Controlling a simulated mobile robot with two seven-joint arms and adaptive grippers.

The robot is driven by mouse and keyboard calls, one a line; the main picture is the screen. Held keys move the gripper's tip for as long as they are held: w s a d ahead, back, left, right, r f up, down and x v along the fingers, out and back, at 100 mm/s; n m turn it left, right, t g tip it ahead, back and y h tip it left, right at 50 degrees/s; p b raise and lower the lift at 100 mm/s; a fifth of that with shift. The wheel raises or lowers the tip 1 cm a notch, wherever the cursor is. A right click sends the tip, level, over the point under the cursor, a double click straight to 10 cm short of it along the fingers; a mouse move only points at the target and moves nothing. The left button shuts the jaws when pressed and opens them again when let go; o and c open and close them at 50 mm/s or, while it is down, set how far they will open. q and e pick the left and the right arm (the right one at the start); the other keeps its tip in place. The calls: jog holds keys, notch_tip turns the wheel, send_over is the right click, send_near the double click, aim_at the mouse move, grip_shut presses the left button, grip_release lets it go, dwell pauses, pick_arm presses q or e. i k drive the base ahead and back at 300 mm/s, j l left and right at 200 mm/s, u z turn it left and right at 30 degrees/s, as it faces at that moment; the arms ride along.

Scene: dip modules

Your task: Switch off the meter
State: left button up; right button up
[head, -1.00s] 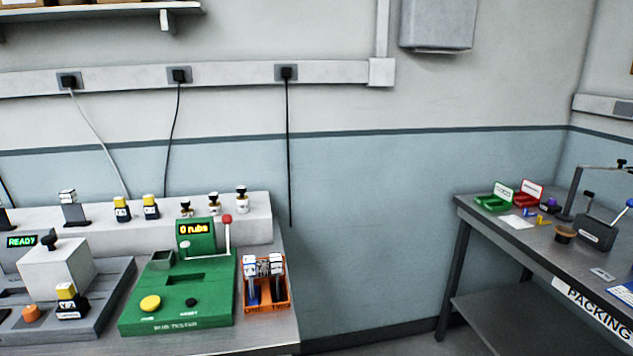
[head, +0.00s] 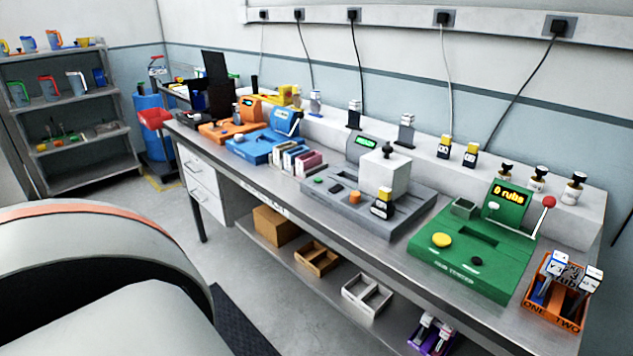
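No device in the head view is readably labelled as a meter, so I cannot tell which it is. A green rub tester (head: 460,269) stands at the right of the bench, its lit display (head: 509,196) reading "0 rubs". It has a yellow button (head: 442,241) and a red-knobbed lever (head: 547,203). A grey device (head: 338,202) with a white block (head: 384,176) and a small lit green display (head: 366,142) stands left of it. A blue device (head: 262,147) and an orange device (head: 228,131) stand farther left. Neither of my grippers is in view.
The long bench has a narrow clear front edge (head: 392,252). An orange two-part box (head: 553,317) with white-topped pieces sits at its right end. Boxes lie on the lower shelf. A shelf rack (head: 85,181) with jugs and a blue barrel (head: 150,126) stand at the left.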

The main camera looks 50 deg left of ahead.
aim_at(338, 187)
jog(key=u, duration=1.2)
